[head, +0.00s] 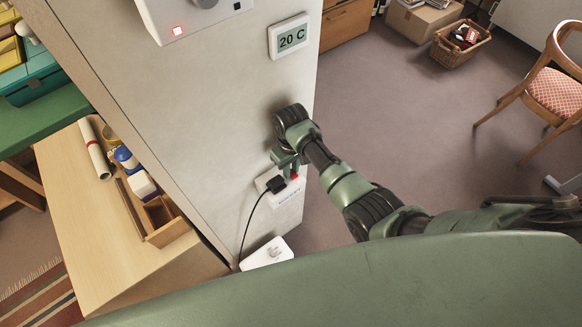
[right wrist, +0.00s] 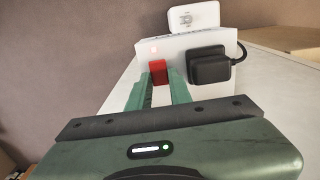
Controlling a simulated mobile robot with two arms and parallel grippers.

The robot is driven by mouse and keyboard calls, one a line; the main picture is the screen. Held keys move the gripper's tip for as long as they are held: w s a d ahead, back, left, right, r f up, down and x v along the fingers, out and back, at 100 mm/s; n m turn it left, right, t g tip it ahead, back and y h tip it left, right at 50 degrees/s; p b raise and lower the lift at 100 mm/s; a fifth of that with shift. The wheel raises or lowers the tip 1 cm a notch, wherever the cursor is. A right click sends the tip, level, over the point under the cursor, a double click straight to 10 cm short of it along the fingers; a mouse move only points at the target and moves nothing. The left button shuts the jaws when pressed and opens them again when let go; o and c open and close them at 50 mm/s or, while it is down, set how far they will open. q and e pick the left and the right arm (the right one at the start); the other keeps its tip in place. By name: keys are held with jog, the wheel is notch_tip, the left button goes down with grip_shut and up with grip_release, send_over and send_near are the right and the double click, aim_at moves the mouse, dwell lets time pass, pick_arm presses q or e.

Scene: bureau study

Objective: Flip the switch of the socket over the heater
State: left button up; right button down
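A white socket (head: 291,193) with printed lettering is on the pale wall panel, a black plug (head: 276,184) with a cord in it. Its red switch (head: 295,176) sits beside the plug; the switch (right wrist: 158,72) and plug (right wrist: 208,66) also show in the right wrist view. A small red light glows near the switch there. My right gripper (head: 287,161) is at the socket; in the wrist view its two fingers (right wrist: 160,82) are apart, with the switch just beyond the gap. Contact cannot be told. My left gripper is out of view.
A white box with a lit red light (head: 178,30) and a 20 C display (head: 289,36) are higher on the panel. Another white unit (head: 267,254) is below the socket. A wooden desk (head: 75,220) stands left; a chair (head: 553,90) stands right. Floor between is clear.

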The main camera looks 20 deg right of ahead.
jog(key=p, duration=0.1)
jog(key=t+p, duration=0.1)
jog(key=p, duration=0.1)
jog(key=shift+s+d+r+t+y, duration=0.1)
jog(key=shift+s+r+t+y, duration=0.2)
jog(key=shift+s+r, duration=0.1)
jog(key=shift+f+t+p, duration=0.35)
jog(key=shift+t+p, duration=0.3)
jog(key=shift+t, duration=0.05)
jog(key=shift+y, duration=0.3)
jog(key=c, duration=1.6)
grip_release()
jog(key=shift+o, duration=0.2)
jog(key=shift+d+r, duration=0.1)
jog(key=shift+r, duration=0.35)
jog(key=b+v, duration=0.1)
jog(key=v, duration=0.5)
jog(key=shift+s+r, duration=0.25)
jog(key=shift+r, duration=0.1)
